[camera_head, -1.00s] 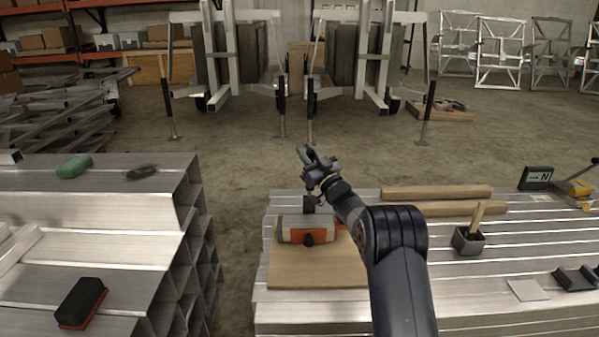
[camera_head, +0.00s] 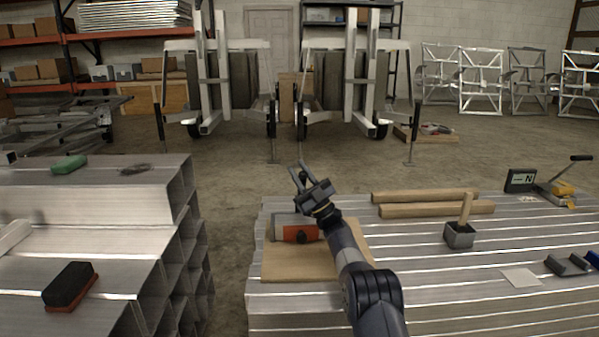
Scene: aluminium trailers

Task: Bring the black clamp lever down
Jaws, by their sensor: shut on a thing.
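The black clamp lever (camera_head: 581,157) appears to be the dark-tipped handle on a small clamp-like device with a yellow block (camera_head: 562,188), at the far right of the metal-topped stack. The lever slants up to the right, above the device's grey base. My gripper (camera_head: 298,172) is far to its left, pointing up and away over the back edge of the stack, well apart from the lever. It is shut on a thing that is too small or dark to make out.
A gap separates the left stack (camera_head: 110,205).

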